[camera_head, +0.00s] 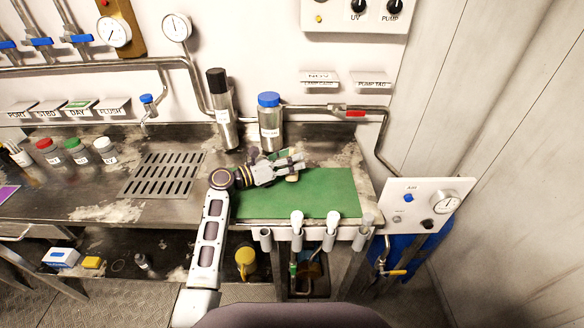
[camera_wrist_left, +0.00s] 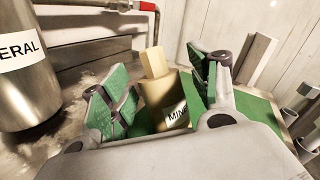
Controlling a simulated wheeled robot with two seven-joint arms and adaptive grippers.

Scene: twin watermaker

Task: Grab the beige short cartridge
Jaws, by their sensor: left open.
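The beige short cartridge (camera_wrist_left: 165,95) shows in the left wrist view, with a narrower faceted top and a white label starting "MIN". It sits between the two green-padded fingers of my left gripper (camera_wrist_left: 160,95). The fingers are spread, with visible gaps to the cartridge on both sides. Its lower end is hidden behind the gripper body. My right gripper is not in view.
A steel housing with a blue cap (camera_head: 269,122) stands just behind my gripper, and a black-capped one (camera_head: 222,110) stands to its left. White-topped pieces (camera_head: 297,220) stand in holders along the bench's front edge. The right part of the mat is clear.

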